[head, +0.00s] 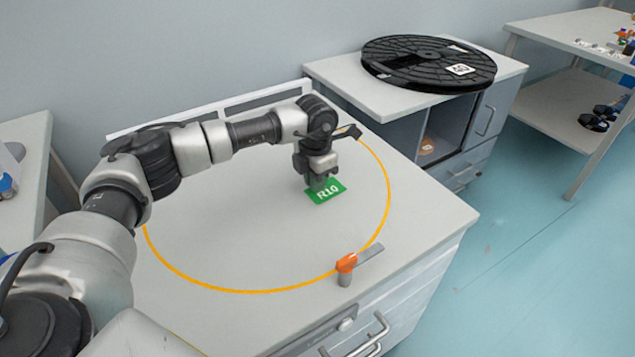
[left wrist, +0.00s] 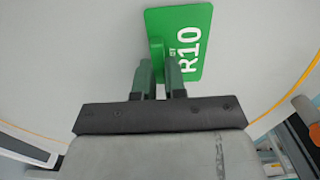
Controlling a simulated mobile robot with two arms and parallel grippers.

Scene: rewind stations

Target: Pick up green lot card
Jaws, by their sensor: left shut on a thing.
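The green lot card (head: 326,192), marked R10, is on or just above the worktop (head: 240,235), inside an orange ring line; I cannot tell if it touches. My left gripper (head: 319,181) points down at the card from above. In the left wrist view the card (left wrist: 196,50) shows large, with a green raised tab (left wrist: 157,55) at its near edge. The fingers of my left gripper (left wrist: 159,78) are shut on this tab. My right gripper is not in view.
An orange-topped clamp (head: 346,263) stands at the worktop's front edge. A large black reel (head: 428,62) lies on the cabinet behind to the right. A shelf table (head: 575,40) stands far right. The floor on the right is clear.

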